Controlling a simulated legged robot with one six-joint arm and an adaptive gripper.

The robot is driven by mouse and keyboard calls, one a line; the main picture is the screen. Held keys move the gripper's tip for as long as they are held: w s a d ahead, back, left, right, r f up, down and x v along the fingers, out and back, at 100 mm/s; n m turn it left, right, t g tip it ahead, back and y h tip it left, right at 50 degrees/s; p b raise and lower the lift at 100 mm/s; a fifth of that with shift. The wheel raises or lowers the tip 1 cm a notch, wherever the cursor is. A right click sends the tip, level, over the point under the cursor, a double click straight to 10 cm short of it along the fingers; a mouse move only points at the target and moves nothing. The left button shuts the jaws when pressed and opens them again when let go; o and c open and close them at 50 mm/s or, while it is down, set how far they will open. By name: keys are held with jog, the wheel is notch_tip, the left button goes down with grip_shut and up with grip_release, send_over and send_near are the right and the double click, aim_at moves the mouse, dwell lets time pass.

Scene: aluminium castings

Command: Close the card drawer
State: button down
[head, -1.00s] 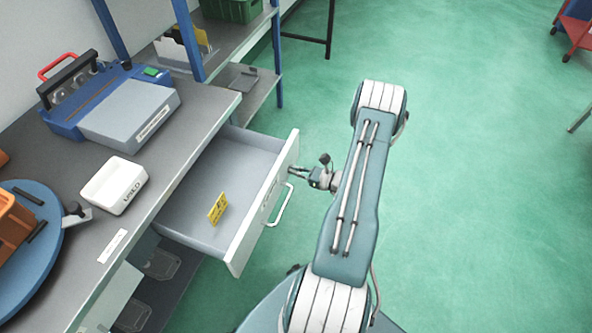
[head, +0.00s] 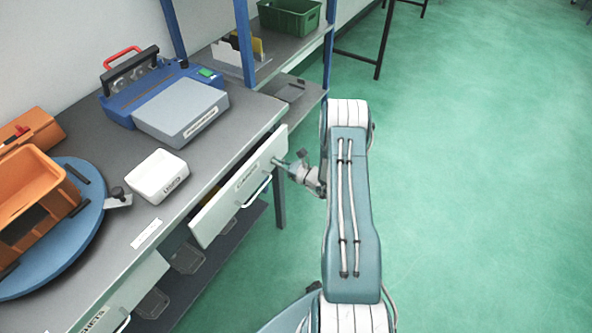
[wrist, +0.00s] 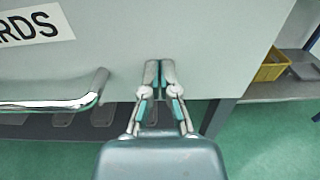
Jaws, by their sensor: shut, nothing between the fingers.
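The card drawer's pale grey front (head: 225,201) stands under the edge of the bench, nearly in, with a narrow strip showing between its top edge and the bench. Its chrome handle (head: 257,190) faces the aisle. In the wrist view the drawer front (wrist: 200,28) fills the upper part, with a label ending in "RDS" and the handle (wrist: 60,104) at left. My gripper (head: 277,162) is at the front's right end, right of the handle. In the wrist view its closed fingertips (wrist: 160,68) are up against the front and hold nothing.
A blue-post shelf (head: 300,62) with a green crate (head: 290,17) is beyond. The green floor at right is clear.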

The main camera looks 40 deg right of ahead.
jog(key=x, duration=0.4)
jog(key=shift+w+a, duration=0.15)
jog(key=shift+w, duration=0.15)
jog(key=shift+w+a, duration=0.1)
jog(key=shift+w, duration=0.2)
jog(key=shift+r, duration=0.15)
jog(key=shift+s+d, duration=0.25)
jog(key=shift+s, duration=0.05)
jog(key=v, duration=1.3)
jog(key=shift+s+f, duration=0.25)
jog(key=shift+s, duration=0.1)
